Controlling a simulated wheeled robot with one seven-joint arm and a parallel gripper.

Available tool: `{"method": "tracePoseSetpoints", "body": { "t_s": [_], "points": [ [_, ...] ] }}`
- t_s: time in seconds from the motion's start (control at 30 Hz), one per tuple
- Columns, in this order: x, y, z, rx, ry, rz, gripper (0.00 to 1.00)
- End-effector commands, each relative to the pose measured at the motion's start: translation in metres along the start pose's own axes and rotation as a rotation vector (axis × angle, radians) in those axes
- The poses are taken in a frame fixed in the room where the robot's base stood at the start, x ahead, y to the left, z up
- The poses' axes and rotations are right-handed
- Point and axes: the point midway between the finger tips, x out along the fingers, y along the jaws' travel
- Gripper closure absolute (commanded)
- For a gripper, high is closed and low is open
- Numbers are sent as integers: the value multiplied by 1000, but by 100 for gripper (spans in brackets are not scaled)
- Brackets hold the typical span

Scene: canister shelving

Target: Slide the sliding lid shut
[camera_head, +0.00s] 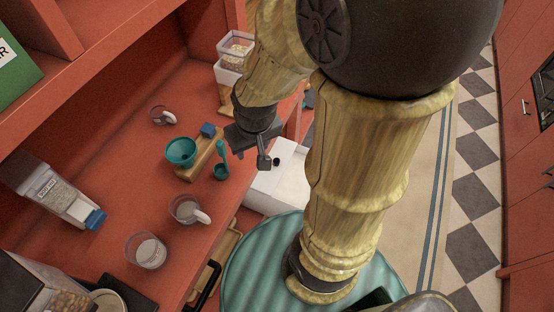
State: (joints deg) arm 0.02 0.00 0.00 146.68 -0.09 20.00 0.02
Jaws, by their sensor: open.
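A white box (282,188) stands beside the front edge of the counter, lower than the counter top, partly hidden behind my arm. Its pale top may be the sliding lid, but I cannot tell how far it is open. A small dark round spot (277,161), perhaps a knob, shows at its upper part. My gripper (258,156) is open and points down by the counter edge, close to the dark spot. I cannot tell whether it touches the box. Nothing shows between its fingers.
Checkered floor (474,195) is clear at right.

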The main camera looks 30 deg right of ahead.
Motion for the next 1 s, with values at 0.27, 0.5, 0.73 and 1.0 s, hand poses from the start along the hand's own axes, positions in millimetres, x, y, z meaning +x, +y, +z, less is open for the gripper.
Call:
{"method": "tracePoseSetpoints", "body": {
  "t_s": [0.27, 0.5, 0.73, 1.0],
  "points": [
    [46, 46, -34, -35, 109, 82, 53],
    [119, 126, -90, -168, 314, 167, 53],
    [191, 183, -108, -332, 458, 125, 53],
    [281, 224, -70, -507, 536, -94, 53]
  ]
}}
